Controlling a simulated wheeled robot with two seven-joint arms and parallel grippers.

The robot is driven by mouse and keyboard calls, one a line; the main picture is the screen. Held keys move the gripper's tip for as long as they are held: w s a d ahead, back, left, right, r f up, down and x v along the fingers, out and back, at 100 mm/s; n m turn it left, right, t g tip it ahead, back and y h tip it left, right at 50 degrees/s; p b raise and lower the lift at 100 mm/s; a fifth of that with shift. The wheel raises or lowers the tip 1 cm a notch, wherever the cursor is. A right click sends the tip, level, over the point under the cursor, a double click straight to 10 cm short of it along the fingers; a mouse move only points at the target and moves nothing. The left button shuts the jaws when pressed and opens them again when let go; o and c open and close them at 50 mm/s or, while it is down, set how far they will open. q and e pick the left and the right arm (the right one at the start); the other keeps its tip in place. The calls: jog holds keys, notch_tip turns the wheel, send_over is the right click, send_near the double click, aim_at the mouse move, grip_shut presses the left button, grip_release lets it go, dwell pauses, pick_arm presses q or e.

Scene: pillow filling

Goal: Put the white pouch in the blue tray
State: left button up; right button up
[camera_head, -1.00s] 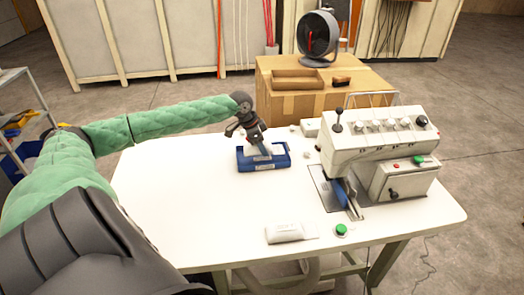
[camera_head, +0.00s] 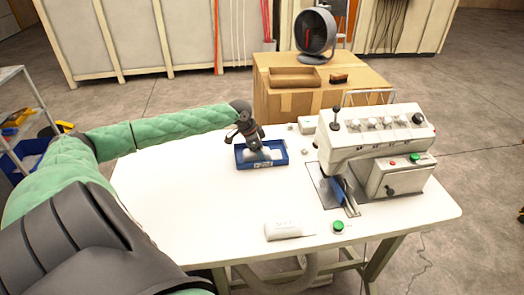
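The blue tray (camera_head: 263,166) lies on the white table, left of the sewing machine. A white pouch (camera_head: 269,154) shows inside the tray, partly hidden by my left gripper (camera_head: 253,148). My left gripper points down over the tray, with its fingertips close to or touching this pouch. The view is too small to tell whether the fingers are open or shut on it. Another white pouch (camera_head: 284,231) lies flat near the table's front edge. My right gripper is out of view.
The white sewing machine (camera_head: 375,145) stands on the right of the table (camera_head: 180,195). A green button (camera_head: 338,226) sits beside the front pouch. Cardboard boxes (camera_head: 320,95) with a fan (camera_head: 315,33) stand behind. The table's left part is clear.

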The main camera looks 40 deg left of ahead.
pick_arm(q)
jog(key=shift+r, duration=0.25)
jog(key=shift+s+a+r, duration=0.1)
jog(key=shift+a+r, duration=0.05)
jog(key=shift+r, duration=0.1)
jog(key=b+v, duration=0.2)
jog(key=v, duration=0.6)
jog(key=shift+r+b, duration=0.2)
jog(key=shift+b, duration=0.1)
jog(key=shift+s+a+r, duration=0.15)
jog(key=shift+s+r, duration=0.1)
jog(key=shift+r, duration=0.15)
jog(key=shift+v, duration=0.8)
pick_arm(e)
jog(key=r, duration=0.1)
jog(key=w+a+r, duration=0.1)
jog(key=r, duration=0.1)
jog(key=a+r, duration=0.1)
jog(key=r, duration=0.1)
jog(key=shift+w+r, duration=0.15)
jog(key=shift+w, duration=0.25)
pick_arm(q)
jog(key=shift+w+r, duration=0.1)
jog(key=shift+r, duration=0.05)
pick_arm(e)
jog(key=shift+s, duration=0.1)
